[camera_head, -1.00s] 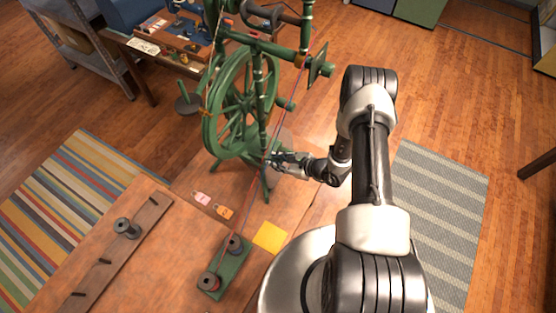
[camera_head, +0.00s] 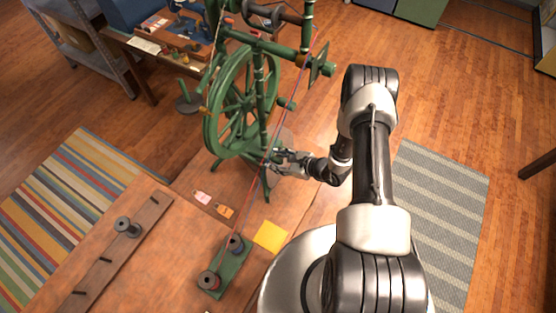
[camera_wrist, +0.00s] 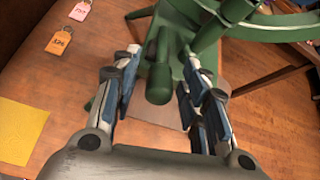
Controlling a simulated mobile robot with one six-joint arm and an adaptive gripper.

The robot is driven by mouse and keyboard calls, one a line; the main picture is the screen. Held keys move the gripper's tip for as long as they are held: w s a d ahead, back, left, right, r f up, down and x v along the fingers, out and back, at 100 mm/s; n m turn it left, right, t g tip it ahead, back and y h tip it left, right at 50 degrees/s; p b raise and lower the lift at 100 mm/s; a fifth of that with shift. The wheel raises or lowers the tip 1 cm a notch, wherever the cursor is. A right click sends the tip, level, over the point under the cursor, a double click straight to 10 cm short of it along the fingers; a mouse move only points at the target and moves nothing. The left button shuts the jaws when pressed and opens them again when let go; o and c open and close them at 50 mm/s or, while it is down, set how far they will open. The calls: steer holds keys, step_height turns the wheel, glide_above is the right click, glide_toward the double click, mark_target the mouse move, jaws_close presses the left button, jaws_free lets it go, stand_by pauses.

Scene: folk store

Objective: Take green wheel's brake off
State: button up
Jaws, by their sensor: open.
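The green spinning wheel (camera_head: 211,132) stands on a wooden surface in the head view, with its spoked wheel, posts and pedestal. My gripper (camera_head: 275,158) is low at its right side, beside the foot of a post. In the wrist view, my gripper (camera_wrist: 160,62) is open, with one finger on each side of a short green peg with a rounded end (camera_wrist: 160,80). The peg sits between the fingers, with gaps showing on both sides. I cannot tell for sure that this peg is the brake. Green legs and part of the rim show behind it.
A yellow sheet (camera_head: 270,236), a pink tag (camera_head: 202,197) and an orange tag (camera_head: 224,211) lie near the wheel. Red and blue threads run from the spools on a green holder (camera_head: 233,263) up to the wheel. A peg rail (camera_head: 105,262) lies left.

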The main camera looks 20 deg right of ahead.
steer(key=v, duration=1.2)
stand_by(0.5)
steer(key=s+a+r+n+g+b, duration=0.1)
steer(key=a+r+n+g, duration=0.1)
steer(key=a+r+n, duration=0.45)
steer(key=s+a+r+n+g+y+b, duration=0.1)
steer(key=s+r+n+g, duration=0.15)
steer(key=r, duration=0.65)
steer(key=a+r+n+g+b, duration=0.1)
steer(key=a+r+n+g, duration=0.1)
steer(key=a+r+n, duration=0.45)
steer(key=s+d+r+n+t+h+b, duration=0.1)
steer(key=s+d+r+n+h, duration=0.2)
steer(key=s+r, duration=0.3)
steer(key=s+d+r+n+t+h+b, duration=0.2)
steer(key=s+d+r+n+h, duration=0.2)
steer(key=s, duration=0.5)
step_height(320, 180, up, 3)
steer(key=shift+s+d+f+n+h, duration=0.1)
steer(key=shift+s+d+n+h, duration=0.15)
steer(key=shift+n+h, duration=0.85)
steer(key=shift+o, duration=0.3)
steer(key=shift+w, duration=0.1)
